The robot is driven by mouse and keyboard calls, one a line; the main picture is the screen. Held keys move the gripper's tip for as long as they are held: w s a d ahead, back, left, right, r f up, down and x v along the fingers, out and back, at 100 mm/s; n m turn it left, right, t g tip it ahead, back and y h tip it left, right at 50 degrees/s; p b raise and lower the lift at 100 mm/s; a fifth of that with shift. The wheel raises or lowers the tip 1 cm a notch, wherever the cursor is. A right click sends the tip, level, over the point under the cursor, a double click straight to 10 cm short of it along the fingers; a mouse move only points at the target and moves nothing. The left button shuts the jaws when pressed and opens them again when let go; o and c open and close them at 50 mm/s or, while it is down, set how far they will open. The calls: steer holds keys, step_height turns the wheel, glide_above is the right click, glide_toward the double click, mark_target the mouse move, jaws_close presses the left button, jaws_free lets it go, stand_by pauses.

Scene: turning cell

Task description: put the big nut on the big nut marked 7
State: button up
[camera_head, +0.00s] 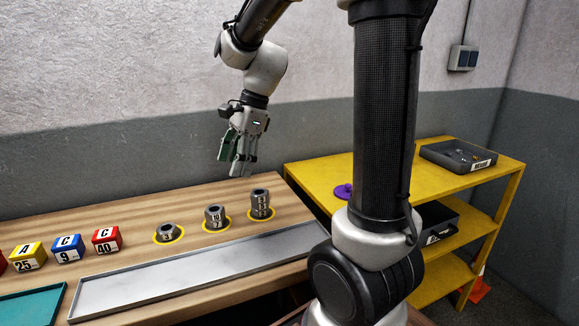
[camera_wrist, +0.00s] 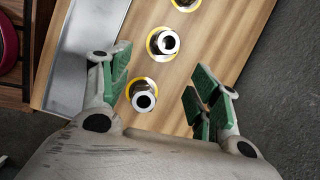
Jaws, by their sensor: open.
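Three grey nut piles stand in a row on the wooden table, each in a yellow ring. The left one is a single low nut (camera_head: 167,233) that seems marked 3. The middle pile (camera_head: 215,217) is two nuts high; its labels look like 19 above and 7 below. The right pile (camera_head: 260,203) is taller, with labels too small to read surely. My gripper (camera_head: 236,172) is open and empty, pointing down above the table's back edge, apart from all piles.
A long grey metal tray (camera_head: 190,279) lies along the front of the table. Marked blocks, yellow (camera_head: 26,257), blue (camera_head: 67,249) and red (camera_head: 106,240), stand left. A teal tray (camera_head: 30,308) is at front left. A yellow shelf (camera_head: 390,171) with a dark bin (camera_head: 458,156) stands right.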

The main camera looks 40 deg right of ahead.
steer(key=s+d+r+n+t+h, duration=0.1)
steer(key=s+d+n, duration=0.3)
steer(key=s+n, duration=0.5)
steer(key=s+d+r+n+t+h, duration=0.2)
steer(key=s+d+n, duration=0.3)
steer(key=s+n, duration=0.4)
steer(key=shift+s+r+h, duration=0.4)
steer(key=shift+s+h, duration=0.1)
